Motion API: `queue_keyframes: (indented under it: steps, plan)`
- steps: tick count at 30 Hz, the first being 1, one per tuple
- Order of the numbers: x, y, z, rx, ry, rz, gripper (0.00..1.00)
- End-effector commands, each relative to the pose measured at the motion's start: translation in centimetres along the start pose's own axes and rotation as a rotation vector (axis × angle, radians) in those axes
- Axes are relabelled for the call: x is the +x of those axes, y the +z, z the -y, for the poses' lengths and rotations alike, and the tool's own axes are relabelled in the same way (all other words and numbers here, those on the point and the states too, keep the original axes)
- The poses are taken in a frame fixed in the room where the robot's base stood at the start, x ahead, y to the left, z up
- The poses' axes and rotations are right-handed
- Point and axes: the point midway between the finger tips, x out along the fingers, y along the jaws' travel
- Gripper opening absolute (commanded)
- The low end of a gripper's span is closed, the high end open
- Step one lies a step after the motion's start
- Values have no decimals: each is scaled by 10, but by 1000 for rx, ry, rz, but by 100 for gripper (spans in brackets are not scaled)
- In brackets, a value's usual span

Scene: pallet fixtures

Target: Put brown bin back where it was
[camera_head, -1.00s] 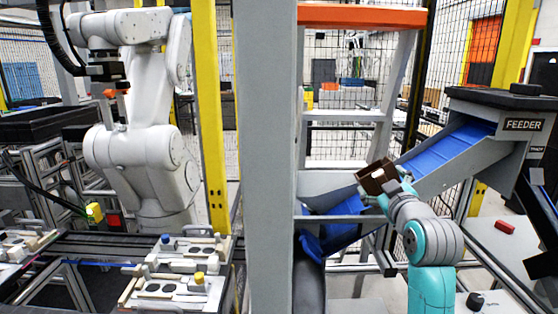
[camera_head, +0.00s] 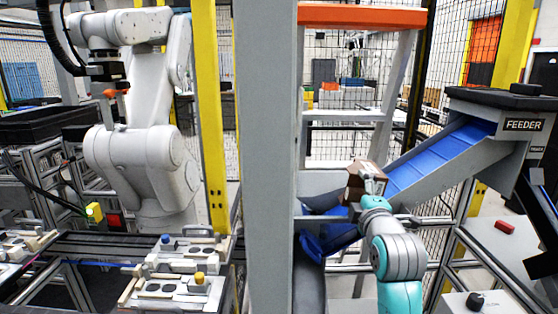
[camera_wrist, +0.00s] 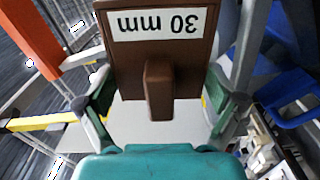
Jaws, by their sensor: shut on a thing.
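The brown bin (camera_head: 362,184) is held up by my gripper (camera_head: 372,196) in front of the lower end of the blue feeder chute. In the wrist view the bin (camera_wrist: 190,55) carries a white "30 mm" label (camera_wrist: 156,24), which appears upside down, and a brown tab (camera_wrist: 159,92) below it. The green fingers of my gripper (camera_wrist: 160,103) stand on either side of that tab. The contact between fingers and bin is partly hidden in the head view.
The blue chute (camera_head: 432,165) slopes down from the feeder (camera_head: 515,125). A rack with an orange top shelf (camera_head: 365,17) stands behind the bin. A grey post (camera_head: 265,150) stands to its left. A red object (camera_head: 505,227) lies at the right.

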Motion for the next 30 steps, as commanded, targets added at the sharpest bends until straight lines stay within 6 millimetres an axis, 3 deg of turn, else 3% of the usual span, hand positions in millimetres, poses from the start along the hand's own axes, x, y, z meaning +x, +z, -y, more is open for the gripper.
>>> queue_keyframes:
  steps: [20, 30]
  plan:
    - [0, -25, 17, -532, -1, 1, 58]
    - [0, -16, 10, -296, 0, 2, 58]
